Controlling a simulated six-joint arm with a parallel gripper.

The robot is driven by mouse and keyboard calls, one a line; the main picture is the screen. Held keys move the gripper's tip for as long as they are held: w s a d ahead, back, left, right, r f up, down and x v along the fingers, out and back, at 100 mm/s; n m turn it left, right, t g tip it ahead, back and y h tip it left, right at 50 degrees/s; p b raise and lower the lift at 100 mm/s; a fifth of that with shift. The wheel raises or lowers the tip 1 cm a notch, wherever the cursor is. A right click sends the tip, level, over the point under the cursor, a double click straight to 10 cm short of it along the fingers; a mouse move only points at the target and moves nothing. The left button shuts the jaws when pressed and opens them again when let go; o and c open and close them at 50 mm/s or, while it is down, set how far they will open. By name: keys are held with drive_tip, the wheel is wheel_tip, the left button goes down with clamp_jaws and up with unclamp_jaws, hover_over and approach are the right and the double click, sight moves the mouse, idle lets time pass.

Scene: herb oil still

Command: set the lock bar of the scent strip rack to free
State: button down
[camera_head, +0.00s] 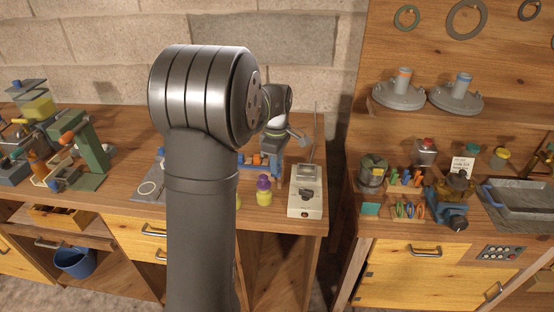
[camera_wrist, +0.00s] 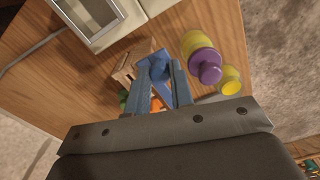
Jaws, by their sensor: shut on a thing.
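In the wrist view, the two blue-grey fingers of my gripper (camera_wrist: 158,76) reach down on either side of a blue round-topped piece (camera_wrist: 154,68), which looks like the lock bar's handle. They are shut on it. The scent strip rack seems to be the low blue body (camera_wrist: 158,87) below, with orange and green bits showing between and beside the fingers. Its setting cannot be read, as the fingers cover much of it. In the head view, my arm hides most of this spot; some orange pieces (camera_head: 257,158) show there.
A yellow jar with a purple lid (camera_wrist: 204,58) stands close right of the fingers, with a smaller yellow piece (camera_wrist: 229,79) beyond. A wooden block (camera_wrist: 129,66) is close left. A pale device (camera_head: 305,192) stands near the bench edge. Some bare bench (camera_wrist: 215,18) shows beyond the jar.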

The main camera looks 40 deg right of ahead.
drive_tip(key=shift+s+a, duration=0.15)
drive_tip(key=c, duration=1.3)
unclamp_jaws()
drive_tip(key=shift+o, duration=0.2)
wheel_tip(320, 180, up, 17)
drive_tip(key=shift+r, duration=0.2)
drive_tip(key=shift+f, duration=0.1)
wheel_tip(320, 180, down, 17)
drive_tip(key=shift+f, duration=0.15)
